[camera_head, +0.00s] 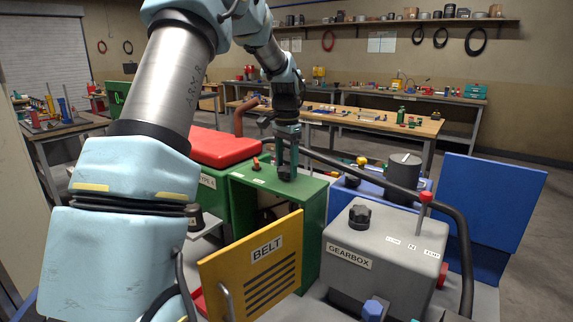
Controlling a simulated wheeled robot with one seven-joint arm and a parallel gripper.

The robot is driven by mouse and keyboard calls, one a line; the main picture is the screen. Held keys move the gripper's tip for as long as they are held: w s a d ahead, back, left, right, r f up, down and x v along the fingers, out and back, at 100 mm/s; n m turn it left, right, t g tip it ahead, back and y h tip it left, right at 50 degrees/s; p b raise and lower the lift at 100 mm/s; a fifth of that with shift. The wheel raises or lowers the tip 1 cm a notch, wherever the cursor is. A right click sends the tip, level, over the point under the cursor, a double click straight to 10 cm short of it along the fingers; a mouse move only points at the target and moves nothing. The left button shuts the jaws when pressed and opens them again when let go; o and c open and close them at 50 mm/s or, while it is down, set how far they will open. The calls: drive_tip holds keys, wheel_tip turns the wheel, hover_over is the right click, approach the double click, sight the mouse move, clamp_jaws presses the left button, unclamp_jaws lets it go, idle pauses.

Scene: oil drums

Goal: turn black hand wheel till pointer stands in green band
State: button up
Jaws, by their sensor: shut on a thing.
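My gripper (287,163) points down over the top of the green housing. Its fingers are shut on a small black hand wheel (287,175) that stands on that top. The fingers cover part of the wheel. No pointer or green band can be made out in this view; they are too small or hidden.
A red lever knob (256,163) stands left of the wheel on the green housing (312,190). A yellow BELT door (254,270) stands in front. The grey GEARBOX (385,255) with a black knob (360,216) and red-topped lever (425,198) is at right. A dark pipe (400,188) curves behind it.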

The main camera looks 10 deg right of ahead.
sight(287, 168)
drive_tip(key=shift+m, duration=0.3)
drive_tip(key=o, duration=1.4)
wheel_tip(287, 168, up, 11)
drive_tip(key=b, duration=0.2)
drive_tip(key=shift+f+b, duration=0.1)
drive_tip(key=shift+b, duration=0.25)
